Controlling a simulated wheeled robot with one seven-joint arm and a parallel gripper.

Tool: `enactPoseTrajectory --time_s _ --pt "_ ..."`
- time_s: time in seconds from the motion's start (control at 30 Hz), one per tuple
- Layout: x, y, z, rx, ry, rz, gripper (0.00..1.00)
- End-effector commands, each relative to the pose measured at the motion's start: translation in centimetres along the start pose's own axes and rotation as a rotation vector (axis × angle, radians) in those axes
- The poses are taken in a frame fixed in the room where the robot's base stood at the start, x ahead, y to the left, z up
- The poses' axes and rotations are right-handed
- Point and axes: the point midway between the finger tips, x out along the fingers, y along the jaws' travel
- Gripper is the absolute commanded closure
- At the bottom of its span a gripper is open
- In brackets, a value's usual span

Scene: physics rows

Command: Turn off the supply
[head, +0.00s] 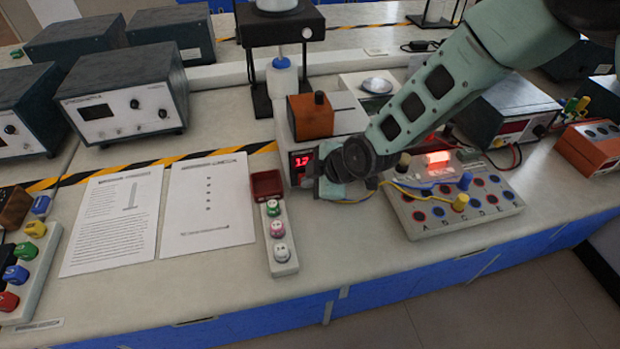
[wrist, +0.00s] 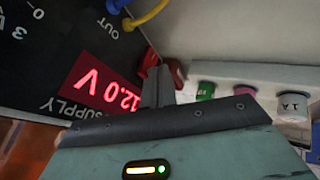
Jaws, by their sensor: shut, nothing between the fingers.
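The supply (head: 302,163) stands mid-bench with its black front facing the bench's front edge. Its red display is lit. In the wrist view the black panel of the supply (wrist: 60,45) fills the upper left, upside down, and the display (wrist: 103,90) reads 12.0 V. Blue and yellow plugs sit by the OUT label. Part of a "0" and "V" marking shows at the left edge; I cannot make out a switch. My gripper (head: 325,187) is just in front of the supply's right side. In the wrist view my gripper (wrist: 158,88) is shut and empty, close to the panel; contact is unclear.
A white strip (head: 281,250) with green, pink and white knobs and a dark red box (head: 266,184) lies left of my gripper. A socket board (head: 440,205) with a lit red lamp and leads is at right.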

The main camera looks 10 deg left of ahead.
Motion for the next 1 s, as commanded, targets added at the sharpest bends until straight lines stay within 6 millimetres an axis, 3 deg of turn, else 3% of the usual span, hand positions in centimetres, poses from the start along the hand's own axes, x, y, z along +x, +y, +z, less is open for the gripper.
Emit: enactPoseTrajectory --time_s 0.47,1.0 --pt "0.2 0.7 -0.1 0.001 0.000 0.000 1.00" --pt "-1.1 1.4 -0.8 0.000 0.001 0.001 1.00"
